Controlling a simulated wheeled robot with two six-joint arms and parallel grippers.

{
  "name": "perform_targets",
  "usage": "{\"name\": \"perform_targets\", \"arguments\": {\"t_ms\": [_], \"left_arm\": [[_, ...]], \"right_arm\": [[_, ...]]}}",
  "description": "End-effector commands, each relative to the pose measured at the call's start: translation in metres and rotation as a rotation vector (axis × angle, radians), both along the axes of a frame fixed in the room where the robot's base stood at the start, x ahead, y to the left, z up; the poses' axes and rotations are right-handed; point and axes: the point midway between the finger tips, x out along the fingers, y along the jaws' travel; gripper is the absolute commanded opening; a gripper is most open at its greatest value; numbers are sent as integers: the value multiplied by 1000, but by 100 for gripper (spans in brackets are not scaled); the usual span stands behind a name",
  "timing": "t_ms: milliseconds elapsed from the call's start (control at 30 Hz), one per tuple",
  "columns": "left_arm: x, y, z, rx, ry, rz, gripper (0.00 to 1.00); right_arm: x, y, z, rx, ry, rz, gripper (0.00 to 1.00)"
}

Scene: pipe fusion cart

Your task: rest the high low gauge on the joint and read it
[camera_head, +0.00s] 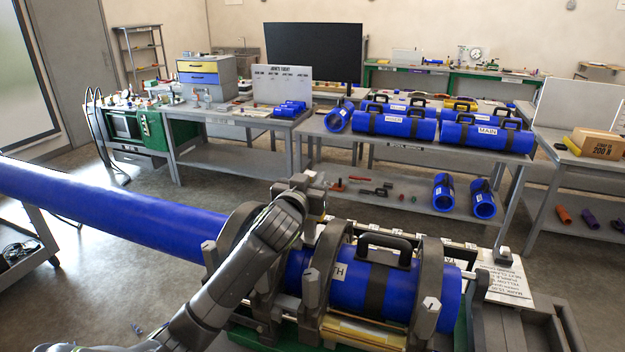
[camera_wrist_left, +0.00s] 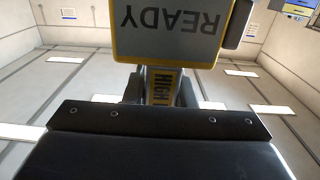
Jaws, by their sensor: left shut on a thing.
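My left gripper (camera_head: 306,196) is above the clamped blue pipes in the head view. It is shut on the high low gauge, whose yellow-edged grey display (camera_wrist_left: 172,28) reads READY upside down in the left wrist view. Its yellow stem, marked HIGH, sits between the dark fingers. The long blue pipe (camera_head: 110,207) comes in from the left; a shorter blue pipe with a handle (camera_head: 375,285) lies at right in grey clamp rings (camera_head: 428,295). My arm partly hides the stretch between them (camera_head: 296,268). Whether the gauge touches the pipe cannot be told. My right gripper is not in view.
A table behind holds several blue pipe pieces (camera_head: 487,137) with handles. A green cart (camera_head: 183,138) and a black screen (camera_head: 313,57) stand farther back. A printed white board (camera_head: 508,284) lies right of the clamps. Floor at left is partly clear.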

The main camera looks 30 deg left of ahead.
Motion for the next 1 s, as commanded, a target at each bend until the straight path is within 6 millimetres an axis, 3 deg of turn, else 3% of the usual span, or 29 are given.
{"name": "perform_targets", "arguments": {"t_ms": [1000], "left_arm": [[0,0,-9,0,-2,-1,4]], "right_arm": [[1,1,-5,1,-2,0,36]]}}
